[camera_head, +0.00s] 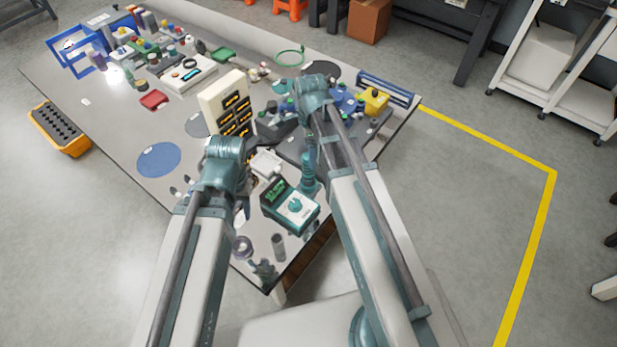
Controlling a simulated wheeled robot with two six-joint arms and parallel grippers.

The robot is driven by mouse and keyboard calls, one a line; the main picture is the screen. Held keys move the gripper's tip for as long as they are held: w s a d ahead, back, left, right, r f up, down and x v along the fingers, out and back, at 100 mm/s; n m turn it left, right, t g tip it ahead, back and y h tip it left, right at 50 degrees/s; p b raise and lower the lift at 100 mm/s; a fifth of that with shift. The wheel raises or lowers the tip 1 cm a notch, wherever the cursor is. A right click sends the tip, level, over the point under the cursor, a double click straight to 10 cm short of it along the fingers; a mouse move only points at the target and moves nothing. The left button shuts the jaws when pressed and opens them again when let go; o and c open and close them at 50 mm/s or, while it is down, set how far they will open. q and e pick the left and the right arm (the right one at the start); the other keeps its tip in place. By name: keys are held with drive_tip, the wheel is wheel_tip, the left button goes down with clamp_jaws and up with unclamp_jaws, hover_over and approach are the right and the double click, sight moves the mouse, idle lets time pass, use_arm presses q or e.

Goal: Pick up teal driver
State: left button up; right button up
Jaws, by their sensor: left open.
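A slim teal upright shape (309,172) stands near the table's right edge, behind the teal-and-white tester (290,204). It looks like the teal driver, but my right arm partly covers its surroundings and I cannot be sure. My left gripper (248,152) is at the end of the left arm, by the white panel's foot, left of the teal shape and apart from it. It is open; its fingers are small and mostly hidden by the wrist. My right arm reaches over the table past the teal shape. Its dark gripper (271,131) is partly hidden, and its jaws are unclear.
The grey table (120,130) holds a white panel with black slots (228,105), a blue disc (159,160), a red tray (154,100), a yellow part (375,100) and several small parts. Small cylinders stand at the near corner.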

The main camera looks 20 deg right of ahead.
sight(308, 172)
use_arm(q)
drive_tip(key=shift+f, duration=0.35)
use_arm(e)
drive_tip(key=shift+f, duration=0.4)
use_arm(q)
wheel_tip(308, 172, down, 5)
drive_tip(key=b, duration=0.5)
drive_tip(key=shift+f, duration=0.15)
use_arm(e)
drive_tip(key=f, duration=0.5)
drive_tip(key=shift+s+a+f, duration=0.15)
drive_tip(key=shift+a, duration=0.15)
drive_tip(key=shift+c, duration=0.2)
clamp_jaws()
